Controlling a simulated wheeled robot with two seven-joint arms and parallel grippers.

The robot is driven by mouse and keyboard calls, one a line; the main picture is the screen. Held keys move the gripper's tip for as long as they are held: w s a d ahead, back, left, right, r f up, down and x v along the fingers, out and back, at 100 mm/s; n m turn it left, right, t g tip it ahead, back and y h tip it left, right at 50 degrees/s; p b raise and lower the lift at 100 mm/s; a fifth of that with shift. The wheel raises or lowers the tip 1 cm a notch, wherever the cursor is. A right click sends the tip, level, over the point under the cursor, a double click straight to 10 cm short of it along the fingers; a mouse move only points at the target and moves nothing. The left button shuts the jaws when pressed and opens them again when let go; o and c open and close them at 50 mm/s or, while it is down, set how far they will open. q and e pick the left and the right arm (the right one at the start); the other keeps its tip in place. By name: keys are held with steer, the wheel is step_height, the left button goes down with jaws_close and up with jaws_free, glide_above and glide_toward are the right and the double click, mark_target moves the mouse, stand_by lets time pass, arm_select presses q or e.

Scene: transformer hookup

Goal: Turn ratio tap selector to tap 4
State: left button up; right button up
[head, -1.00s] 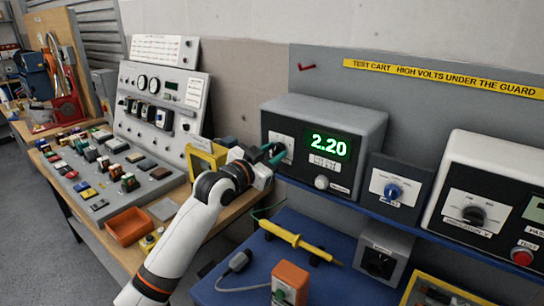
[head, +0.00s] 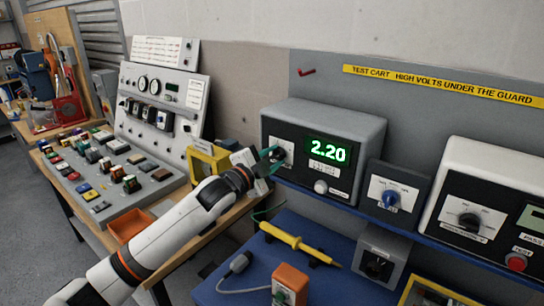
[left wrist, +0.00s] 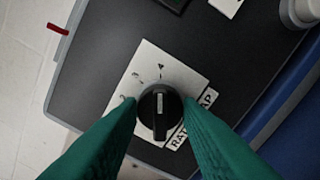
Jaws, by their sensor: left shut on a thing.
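The ratio tap selector is a round black knob (left wrist: 160,113) with a raised bar and a white pointer line. It sits on a white dial plate (left wrist: 152,75) marked with small numerals and a partly hidden ratio tap label. In the left wrist view the pointer aims up the picture; I cannot surely read the numeral there. The plate (head: 279,145) also shows on the grey meter box in the head view, its knob partly hidden by green fingers. My left gripper (head: 274,158) is shut on the knob, with one finger on each side (left wrist: 159,122). My right gripper is not in view.
The meter box (head: 350,116) shows a green 2.20 display (head: 328,150). A blue-knobbed unit (head: 391,197) and a white tester (head: 490,160) stand to its right. A yellow probe (head: 300,243) lies below on the blue cart. A yellow frame (head: 207,162) stands close left of my gripper.

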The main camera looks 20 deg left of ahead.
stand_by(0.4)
arm_select(q)
steer(key=o, duration=1)
steer(key=shift+s+a+f, duration=0.1)
steer(key=shift+s+a, duration=0.1)
steer(key=shift+s, duration=0.2)
steer(key=b+v, duration=0.3)
steer(key=v, duration=0.8)
steer(key=shift+s, duration=0.1)
